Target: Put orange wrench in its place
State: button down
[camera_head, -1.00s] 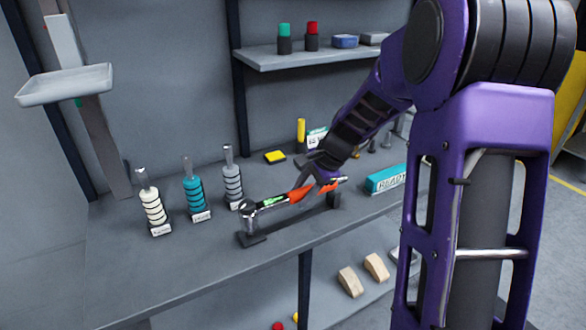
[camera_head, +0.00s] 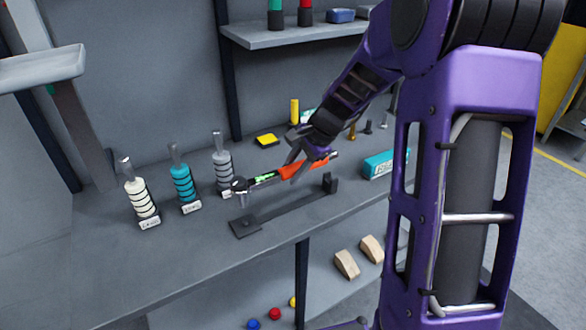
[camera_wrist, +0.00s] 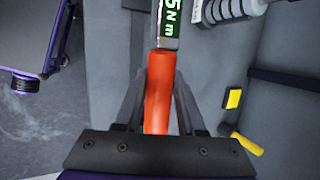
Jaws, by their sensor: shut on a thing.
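The orange wrench (camera_head: 290,171) is in my gripper (camera_head: 305,165), above the bench. It has an orange handle, a green display and a dark head with a socket pointing down at its left end. In the wrist view the orange handle (camera_wrist: 159,92) lies between the fingers of my gripper (camera_wrist: 158,100), with the green display ahead of it. The black holder (camera_head: 285,212), a long bar with an upright at its right end, sits empty on the bench just in front of and below the wrench.
White (camera_head: 141,200), teal (camera_head: 185,186) and grey (camera_head: 223,172) ringed tools stand upright left of the wrench. A teal box (camera_head: 384,163) is at right, and a yellow block (camera_head: 266,140) lies behind. The bench's left front (camera_head: 150,265) is clear.

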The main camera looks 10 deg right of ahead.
jog(key=shift+f+b, duration=1.8)
jog(key=shift+f, duration=0.8)
jog(key=shift+f+b, duration=0.7)
jog(key=shift+f, duration=0.45)
jog(key=shift+c, duration=2.2)
grip_release()
jog(key=p+v, duration=0.2)
jog(key=v, duration=1.5)
jog(key=shift+r, duration=0.15)
jog(key=shift+s+d, duration=0.1)
